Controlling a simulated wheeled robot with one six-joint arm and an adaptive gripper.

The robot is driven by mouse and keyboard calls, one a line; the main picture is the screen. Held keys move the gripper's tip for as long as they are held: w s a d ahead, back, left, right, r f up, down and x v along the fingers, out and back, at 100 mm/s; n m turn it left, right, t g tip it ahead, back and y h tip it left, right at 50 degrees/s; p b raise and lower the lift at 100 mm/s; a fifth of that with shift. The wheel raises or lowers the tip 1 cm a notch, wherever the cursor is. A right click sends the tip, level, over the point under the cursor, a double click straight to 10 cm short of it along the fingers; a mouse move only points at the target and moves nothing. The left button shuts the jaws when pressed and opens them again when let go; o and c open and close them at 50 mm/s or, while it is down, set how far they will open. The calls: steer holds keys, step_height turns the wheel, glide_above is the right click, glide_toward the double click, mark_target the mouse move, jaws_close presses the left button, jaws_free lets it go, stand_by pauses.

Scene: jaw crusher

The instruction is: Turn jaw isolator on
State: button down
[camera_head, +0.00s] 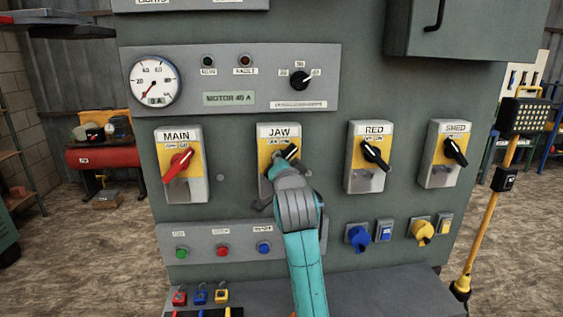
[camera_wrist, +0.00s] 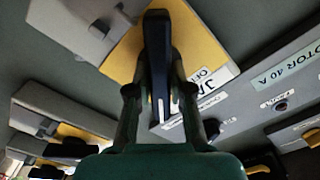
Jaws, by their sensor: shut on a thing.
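The jaw isolator (camera_head: 266,165) is a grey box with a yellow plate and the label "JAW", on the green panel in the head view. Its black handle (camera_head: 289,152) slants up to the right. In the wrist view the handle (camera_wrist: 156,60) lies between the two fingers of my gripper (camera_wrist: 157,95), and the yellow plate (camera_wrist: 122,62) is behind it. My gripper is shut on the handle. In the head view my gripper (camera_head: 284,164) covers the lower part of the isolator, so the handle's exact angle against the printed marks is hard to read.
The MAIN isolator (camera_head: 181,162) with a red handle is to the left. The RED isolator (camera_head: 371,157) and another isolator (camera_head: 443,153) are to the right. Buttons (camera_head: 222,249) and sockets (camera_head: 358,237) are below. A gauge strip (camera_head: 240,79) is above.

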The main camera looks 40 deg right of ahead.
stand_by(0.3)
steer(key=c, duration=1)
jaws_free()
steer(key=shift+c, duration=0.2)
steer(key=shift+s, duration=0.1)
steer(key=v, duration=1.2)
steer(key=shift+f, duration=0.1)
